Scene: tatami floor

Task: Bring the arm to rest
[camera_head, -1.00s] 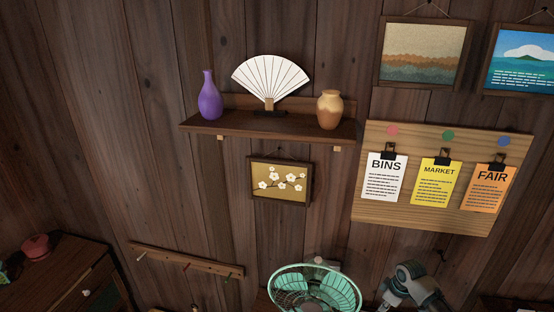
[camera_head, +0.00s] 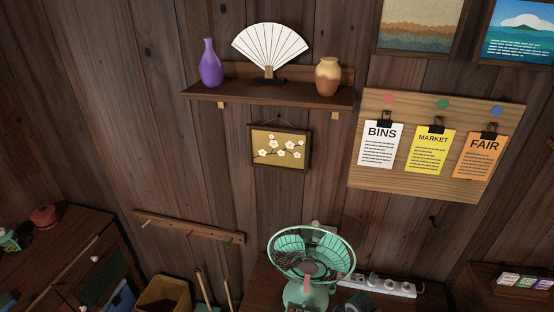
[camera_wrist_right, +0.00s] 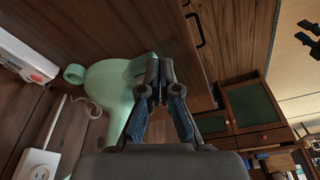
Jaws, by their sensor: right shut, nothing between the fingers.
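My right gripper (camera_wrist_right: 160,95) is in the middle of the right wrist view, its two dark fingers together with nothing between them. Part of the mint-green fan shows behind and left of it in that view (camera_wrist_right: 105,85); I cannot tell how close it is. In the head view the fan (camera_head: 311,258) stands upright at the bottom middle. A grey shape at the bottom edge, right of the fan, is too cut off to tell. My left gripper is not in view.
A white power strip (camera_head: 385,285) lies right of the fan. A wooden bin (camera_head: 163,296) and a cabinet (camera_head: 60,262) are at the lower left. A wall shelf (camera_head: 268,92) holds vases and a paper fan. Small cards (camera_head: 526,281) stand at the lower right.

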